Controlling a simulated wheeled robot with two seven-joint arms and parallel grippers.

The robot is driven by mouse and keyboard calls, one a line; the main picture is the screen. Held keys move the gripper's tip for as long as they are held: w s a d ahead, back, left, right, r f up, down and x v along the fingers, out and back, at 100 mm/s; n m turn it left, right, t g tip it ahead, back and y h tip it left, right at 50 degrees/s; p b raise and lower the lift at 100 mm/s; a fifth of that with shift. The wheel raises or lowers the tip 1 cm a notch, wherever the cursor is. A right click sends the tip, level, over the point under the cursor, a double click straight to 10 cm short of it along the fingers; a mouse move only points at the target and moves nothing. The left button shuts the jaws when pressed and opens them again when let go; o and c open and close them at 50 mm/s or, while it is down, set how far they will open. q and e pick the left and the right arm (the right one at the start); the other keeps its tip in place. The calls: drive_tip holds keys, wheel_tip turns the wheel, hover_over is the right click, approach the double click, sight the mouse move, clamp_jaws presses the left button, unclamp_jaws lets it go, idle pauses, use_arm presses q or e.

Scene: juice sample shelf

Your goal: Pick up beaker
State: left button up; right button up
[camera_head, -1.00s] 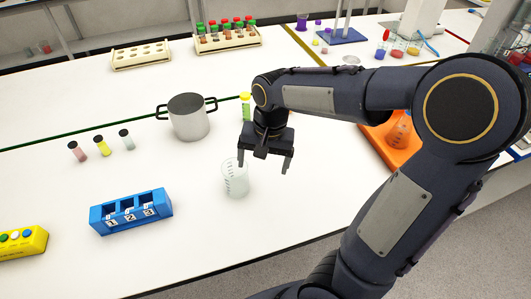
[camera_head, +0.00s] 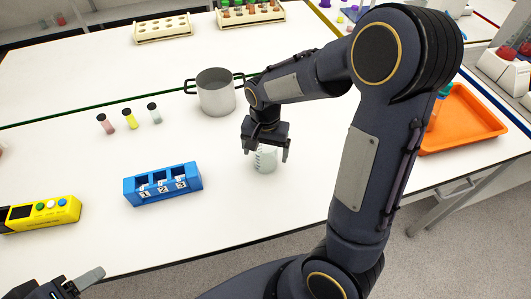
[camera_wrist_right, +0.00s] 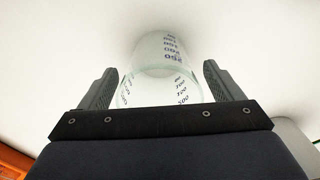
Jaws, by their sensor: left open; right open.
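The clear glass beaker (camera_head: 265,162) with dark graduation marks stands upright on the white table. My right gripper (camera_head: 266,150) is open over its upper part and partly hides it. In the right wrist view the beaker (camera_wrist_right: 165,55) lies between the two spread fingers (camera_wrist_right: 160,75), with a gap visible on each side. My left gripper (camera_head: 80,284) is only partly in view at the bottom left corner. It is open, far from the beaker.
A grey pot (camera_head: 216,98) stands behind the beaker. A blue numbered rack (camera_head: 163,190) is to the left, with several small vials (camera_head: 129,118) behind it. A yellow button box (camera_head: 60,210) lies further left, an orange tray (camera_head: 470,130) right. The table in front is clear.

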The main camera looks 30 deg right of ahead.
drive_tip(key=shift+f, duration=0.95)
drive_tip(key=shift+c, duration=0.3)
drive_tip(key=c, duration=1)
drive_tip(key=shift+r, duration=0.2)
